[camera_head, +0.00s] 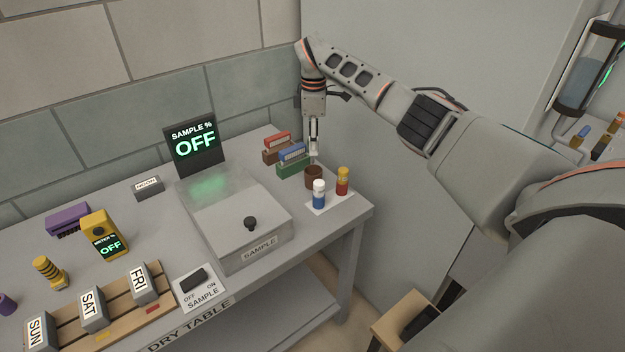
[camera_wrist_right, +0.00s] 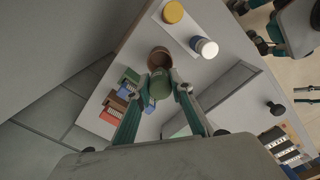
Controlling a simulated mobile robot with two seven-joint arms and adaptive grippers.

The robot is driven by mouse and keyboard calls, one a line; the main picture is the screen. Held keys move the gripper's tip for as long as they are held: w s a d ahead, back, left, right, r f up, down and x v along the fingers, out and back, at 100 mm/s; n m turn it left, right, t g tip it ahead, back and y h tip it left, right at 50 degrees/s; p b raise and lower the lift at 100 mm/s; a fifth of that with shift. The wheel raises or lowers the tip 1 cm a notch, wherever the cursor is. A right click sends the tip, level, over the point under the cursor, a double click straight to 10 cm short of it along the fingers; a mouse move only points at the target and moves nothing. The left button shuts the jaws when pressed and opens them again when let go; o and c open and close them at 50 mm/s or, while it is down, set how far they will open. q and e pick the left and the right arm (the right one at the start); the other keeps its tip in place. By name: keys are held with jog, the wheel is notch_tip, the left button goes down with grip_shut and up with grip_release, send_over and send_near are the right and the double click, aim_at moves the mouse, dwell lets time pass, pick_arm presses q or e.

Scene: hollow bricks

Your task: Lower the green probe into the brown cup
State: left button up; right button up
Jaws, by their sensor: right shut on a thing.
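My right gripper (camera_head: 314,152) points down at the right end of the table, just above and behind the brown cup (camera_head: 313,178). In the right wrist view the gripper (camera_wrist_right: 161,84) is shut on the green probe (camera_wrist_right: 159,86), whose rounded end shows between the fingers. The open mouth of the brown cup (camera_wrist_right: 159,57) shows just beyond the probe in that view. I cannot tell whether the probe touches the cup or how high it is above it. The probe is not clear in the head view.
A blue bottle (camera_head: 319,194) and a red bottle (camera_head: 342,181) stand on a white card near the cup. Red and blue blocks in brown and green holders (camera_head: 290,163) stand just left of it. A clear-lidded sample case (camera_head: 235,215) is further left.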

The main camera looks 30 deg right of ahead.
aim_at(313, 162)
jog(key=shift+f+b, duration=0.65)
jog(key=shift+f, duration=1)
jog(key=shift+f+b, duration=0.9)
jog(key=shift+f, duration=1.1)
dwell(0.6)
jog(key=o, duration=1.2)
jog(key=shift+c, duration=0.2)
notch_tip(313, 162, up, 12)
jog(key=shift+r, duration=0.1)
